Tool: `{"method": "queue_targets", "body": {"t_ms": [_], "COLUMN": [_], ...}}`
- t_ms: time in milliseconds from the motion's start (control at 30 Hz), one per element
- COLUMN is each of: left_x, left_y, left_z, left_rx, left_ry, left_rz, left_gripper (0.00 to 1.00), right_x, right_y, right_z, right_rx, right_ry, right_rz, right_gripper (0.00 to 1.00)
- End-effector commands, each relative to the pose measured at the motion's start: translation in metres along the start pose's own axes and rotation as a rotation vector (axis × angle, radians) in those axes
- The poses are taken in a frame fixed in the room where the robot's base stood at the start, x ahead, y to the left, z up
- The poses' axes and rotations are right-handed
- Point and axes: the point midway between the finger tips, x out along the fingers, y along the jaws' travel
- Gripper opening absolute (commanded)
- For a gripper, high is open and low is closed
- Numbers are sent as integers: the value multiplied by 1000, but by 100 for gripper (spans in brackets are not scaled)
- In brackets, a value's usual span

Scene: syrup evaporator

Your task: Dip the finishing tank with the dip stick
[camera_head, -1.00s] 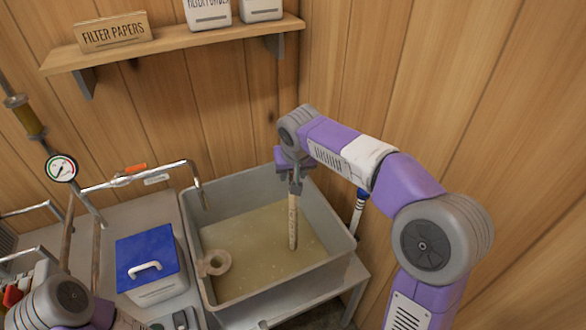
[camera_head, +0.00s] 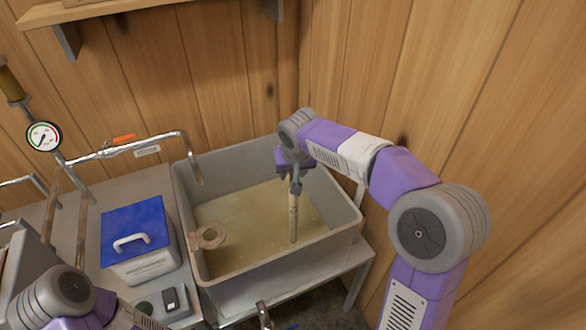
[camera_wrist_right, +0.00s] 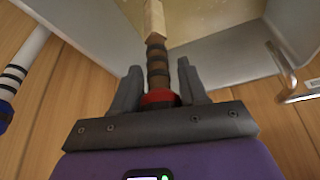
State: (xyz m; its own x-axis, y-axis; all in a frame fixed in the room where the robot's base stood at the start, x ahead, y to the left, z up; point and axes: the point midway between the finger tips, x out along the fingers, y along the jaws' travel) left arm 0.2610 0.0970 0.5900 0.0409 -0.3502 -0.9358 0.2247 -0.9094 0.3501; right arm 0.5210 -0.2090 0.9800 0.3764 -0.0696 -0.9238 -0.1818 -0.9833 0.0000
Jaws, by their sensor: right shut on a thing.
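The finishing tank (camera_head: 262,283) is a grey, open rectangular tub of cloudy yellowish liquid (camera_head: 250,215) in the middle of the head view. My right gripper (camera_head: 295,176) is above it, shut on the dip stick (camera_head: 293,215). The stick hangs nearly upright, its lower end at the liquid; how deep it reaches cannot be told. In the right wrist view the dark banded handle (camera_wrist_right: 157,65) with a red ring sits between the fingers (camera_wrist_right: 160,88), and the pale stick runs on toward the liquid. My left arm shows at lower left, its gripper out of frame.
A tan ring-shaped piece (camera_head: 208,238) sits at the tank's left side. A bent metal pipe (camera_head: 190,160) overhangs the left rim. A blue-lidded box (camera_head: 135,238) stands left of the tank. A gauge (camera_head: 43,136) is at far left. Wooden walls close in behind and right.

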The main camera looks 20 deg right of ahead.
Motion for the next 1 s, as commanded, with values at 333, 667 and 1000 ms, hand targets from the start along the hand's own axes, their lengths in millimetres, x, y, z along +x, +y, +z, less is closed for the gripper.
{"method": "queue_targets", "body": {"t_ms": [333, 667, 1000], "left_x": [2, 4, 9], "left_y": [-1, -2, -4], "left_z": [0, 0, 0], "left_rx": [0, 0, 0], "left_ry": [0, 0, 0], "left_rz": [0, 0, 0], "left_gripper": [43, 43, 43], "right_x": [2, 5, 12], "right_y": [0, 0, 0], "right_z": [1, 2, 5], "right_rx": [0, 0, 0], "right_ry": [1, 1, 1], "right_rz": [0, 0, 0], "right_gripper": [0, 0, 0]}}
